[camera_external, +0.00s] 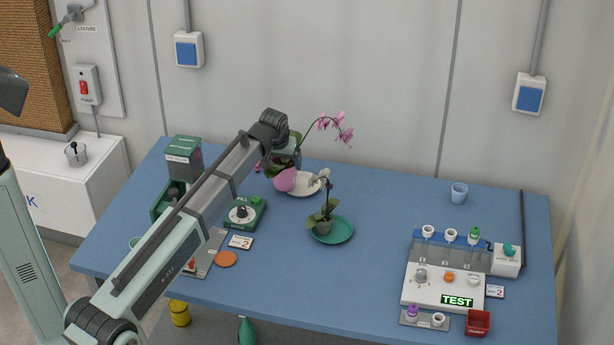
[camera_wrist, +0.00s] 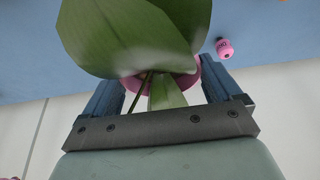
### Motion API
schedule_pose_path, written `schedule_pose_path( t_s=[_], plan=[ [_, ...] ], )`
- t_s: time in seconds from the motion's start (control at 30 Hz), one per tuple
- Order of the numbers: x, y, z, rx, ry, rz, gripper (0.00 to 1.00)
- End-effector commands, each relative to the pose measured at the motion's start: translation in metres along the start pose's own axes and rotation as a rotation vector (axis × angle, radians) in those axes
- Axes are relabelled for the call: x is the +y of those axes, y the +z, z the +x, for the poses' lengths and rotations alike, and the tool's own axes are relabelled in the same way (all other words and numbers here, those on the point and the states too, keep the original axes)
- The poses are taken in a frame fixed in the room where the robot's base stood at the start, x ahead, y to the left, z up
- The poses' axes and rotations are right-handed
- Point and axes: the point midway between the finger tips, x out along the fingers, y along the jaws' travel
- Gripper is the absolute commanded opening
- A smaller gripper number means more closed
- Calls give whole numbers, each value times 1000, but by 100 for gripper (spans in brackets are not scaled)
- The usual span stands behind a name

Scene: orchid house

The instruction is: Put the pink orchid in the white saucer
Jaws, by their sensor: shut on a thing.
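The pink orchid has pink flowers on an arched stem, green leaves and a pink pot (camera_external: 285,180). My gripper (camera_external: 292,158) is shut on it at the back of the table. In the wrist view, the blue fingers of my gripper (camera_wrist: 162,88) stand on both sides of the pink pot (camera_wrist: 188,80), and large leaves hide most of it. The white saucer (camera_external: 309,190) lies at the pot's right; the pot overlaps its left part in the picture. I cannot tell whether the pot touches the saucer.
A white orchid (camera_external: 322,218) stands in a green saucer (camera_external: 345,232) just in front. A green dial box (camera_external: 245,213) is at the left. A small pink object (camera_wrist: 224,48) lies near the pot. A test station (camera_external: 445,285) fills the right front. The table's middle right is clear.

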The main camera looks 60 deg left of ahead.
Motion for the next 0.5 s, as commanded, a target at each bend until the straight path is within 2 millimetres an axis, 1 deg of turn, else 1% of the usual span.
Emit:
schedule_pose_path(
  t_s=[0.2,0.23,0.3,0.5],
  plan=[
    [0,2,5,0,0,0,22],
    [0,2,5,-1,0,0,93],
    [0,2,5,0,0,0,100],
    [0,2,5,0,0,0,100]
  ],
)
